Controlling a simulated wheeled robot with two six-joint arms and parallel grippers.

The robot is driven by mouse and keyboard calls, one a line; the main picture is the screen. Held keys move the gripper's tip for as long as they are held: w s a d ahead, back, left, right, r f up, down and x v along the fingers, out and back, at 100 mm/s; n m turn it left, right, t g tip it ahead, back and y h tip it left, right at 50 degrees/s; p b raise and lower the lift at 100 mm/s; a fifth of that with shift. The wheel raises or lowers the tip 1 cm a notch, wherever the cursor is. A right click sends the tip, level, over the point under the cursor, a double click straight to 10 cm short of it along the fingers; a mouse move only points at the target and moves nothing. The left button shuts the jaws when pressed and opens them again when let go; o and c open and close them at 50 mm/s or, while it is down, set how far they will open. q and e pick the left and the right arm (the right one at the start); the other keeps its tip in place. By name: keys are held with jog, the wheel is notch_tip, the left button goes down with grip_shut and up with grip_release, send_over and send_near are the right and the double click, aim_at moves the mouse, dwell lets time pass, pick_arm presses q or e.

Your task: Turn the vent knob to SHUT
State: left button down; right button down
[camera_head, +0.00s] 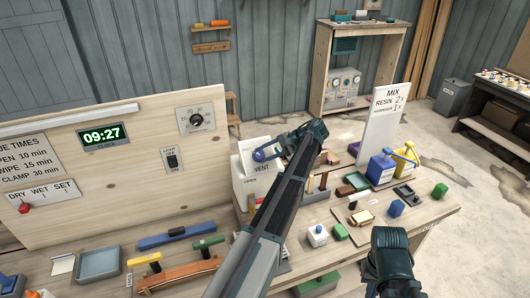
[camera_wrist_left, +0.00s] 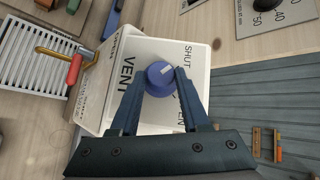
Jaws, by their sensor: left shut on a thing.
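The vent box (camera_head: 243,185) is a white box lettered VENT, standing on the bench right of the wooden panel. It also shows in the left wrist view (camera_wrist_left: 108,90). Its round blue knob (camera_wrist_left: 160,72) carries a pale mark pointing right and slightly up, toward the SHUT lettering (camera_wrist_left: 187,57). I cannot tell whether it lines up exactly. My left gripper (camera_head: 263,153) reaches the box's face; its two fingers (camera_wrist_left: 161,84) are closed on opposite sides of the knob. The OPEN lettering is partly hidden by a finger. My right gripper (camera_head: 390,250) is at the lower right, away from the box, fingers unclear.
The wooden panel (camera_head: 130,170) with a clock (camera_head: 103,136), a dial (camera_head: 196,119) and a switch (camera_head: 171,159) stands left of the box. A white MIX board (camera_head: 386,125), blue and yellow containers and several small blocks occupy the bench on the right.

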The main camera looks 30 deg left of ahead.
dwell(0.4)
pick_arm(q)
jog(key=shift+c, duration=1.9)
grip_release()
jog(key=p+v, duration=0.7)
jog(key=v, duration=0.7)
jog(key=shift+p, duration=0.4)
jog(key=shift+a, duration=0.1)
